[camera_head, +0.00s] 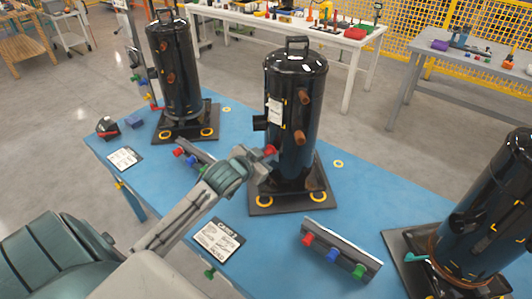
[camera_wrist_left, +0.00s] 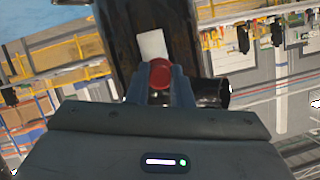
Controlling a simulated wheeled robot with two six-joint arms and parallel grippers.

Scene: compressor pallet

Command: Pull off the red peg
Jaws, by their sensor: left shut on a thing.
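The middle black compressor (camera_head: 292,85) stands upright on its dark base plate on the blue table. A red peg (camera_head: 270,150) is at its lower left side. In the left wrist view the round red end of the peg (camera_wrist_left: 160,73) sits between my two fingers, in front of the black cylinder (camera_wrist_left: 125,35). My left gripper (camera_head: 264,163) reaches in from the left and is shut on this peg. I cannot tell how deep the peg sits in the compressor, as its far end is hidden. My right gripper is not in view.
Another compressor (camera_head: 178,70) stands at the left and one (camera_head: 492,215) at the right. A front rack (camera_head: 345,247) holds red, blue and green pegs. A similar rack (camera_head: 197,155) lies behind my left arm. A printed card (camera_head: 218,239) lies near the front edge.

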